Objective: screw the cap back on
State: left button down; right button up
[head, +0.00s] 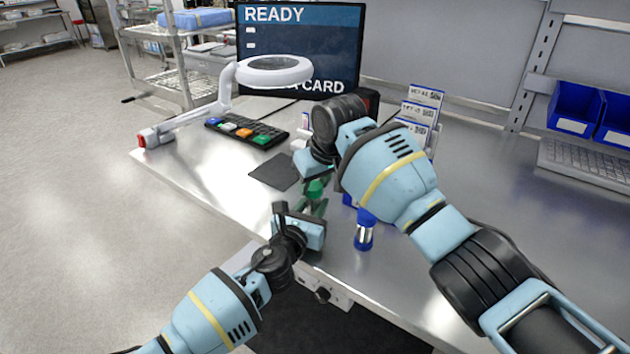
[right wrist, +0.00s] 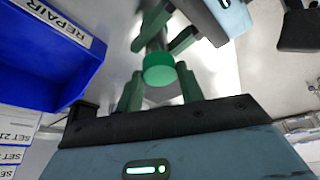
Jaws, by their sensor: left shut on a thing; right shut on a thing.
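A bright green cap (right wrist: 160,72) shows in the right wrist view between the green fingers of my right gripper (right wrist: 160,90), which is shut on it. In the head view, my right gripper (head: 318,178) is right above my left gripper (head: 316,209) near the table's front edge. The green cap (head: 315,188) is small there, and fingers hide most of the body.
A blue and silver cylinder (head: 364,234) stands on the metal table (head: 480,260) right of the grippers. A blue REPAIR bin (right wrist: 45,50) is close by. A dark mat (head: 274,171), a button panel (head: 246,131) and a ring lamp (head: 274,70) are behind.

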jog(key=shift+f, duration=0.5)
jog(key=m, duration=0.2)
jog(key=m+h, duration=0.1)
jog(key=m, duration=0.1)
jog(key=m+h, duration=0.1)
jog(key=shift+s+a+m, duration=0.1)
jog(key=shift+a+m, duration=0.2)
jog(key=shift+m, duration=0.1)
jog(key=m+h, duration=0.1)
jog(key=m, duration=0.3)
jog(key=shift+h, duration=0.4)
jog(key=o, duration=0.9)
